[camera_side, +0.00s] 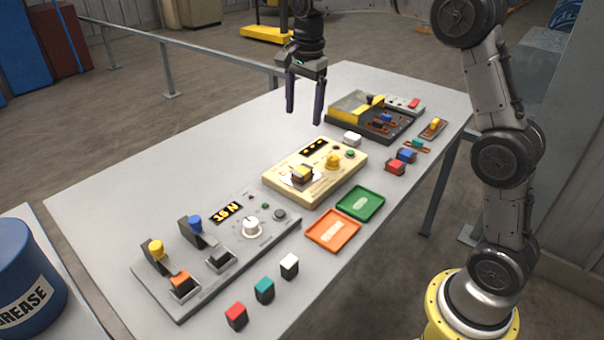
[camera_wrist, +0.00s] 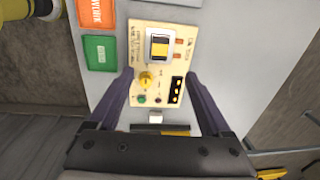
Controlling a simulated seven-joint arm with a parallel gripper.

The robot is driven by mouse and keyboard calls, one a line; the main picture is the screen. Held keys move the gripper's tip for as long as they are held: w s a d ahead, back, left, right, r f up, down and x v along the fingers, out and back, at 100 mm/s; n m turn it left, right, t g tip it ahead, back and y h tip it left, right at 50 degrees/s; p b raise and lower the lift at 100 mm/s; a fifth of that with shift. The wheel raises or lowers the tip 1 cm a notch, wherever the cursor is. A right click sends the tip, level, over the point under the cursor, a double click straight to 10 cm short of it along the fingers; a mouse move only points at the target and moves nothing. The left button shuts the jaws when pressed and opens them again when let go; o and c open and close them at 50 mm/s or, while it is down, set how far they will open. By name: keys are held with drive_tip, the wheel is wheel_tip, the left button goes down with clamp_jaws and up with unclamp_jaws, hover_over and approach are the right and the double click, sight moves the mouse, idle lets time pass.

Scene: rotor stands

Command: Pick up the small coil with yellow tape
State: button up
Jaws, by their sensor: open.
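A small dark block with a yellow top (camera_side: 302,172), which looks like a coil with yellow tape, sits on a pale plate on the beige tester (camera_side: 343,179). It also shows in the wrist view (camera_wrist: 159,46). Another small yellow-topped piece (camera_side: 435,122) rests on a little brown holder at the table's far right; I cannot tell which is the task's coil. My gripper (camera_side: 304,116) is open and empty, pointing down above the table behind the tester. In the wrist view its fingers (camera_wrist: 158,75) flank the tester, with nothing between them.
An orange tray (camera_side: 312,232) and a green tray (camera_side: 379,204) lie in front of the tester. A grey panel (camera_side: 174,305) with knobs stands at left, a dark unit (camera_side: 345,128) behind right. Several coloured blocks line the front. The table's back left is clear.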

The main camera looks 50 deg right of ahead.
drive_tip(key=g, duration=0.1)
hover_over(302, 170)
drive_tip(key=f, duration=1.2)
drive_tip(key=shift+s+a+f, duration=0.1)
drive_tip(key=shift+s+f, duration=0.05)
drive_tip(key=shift+s, duration=0.15)
drive_tip(key=shift+w+f, duration=0.2)
drive_tip(key=shift+f, duration=1.25)
drive_tip(key=shift+w+f, duration=0.15)
drive_tip(key=shift+f, duration=1.25)
drive_tip(key=shift+r, duration=0.1)
clamp_jaws()
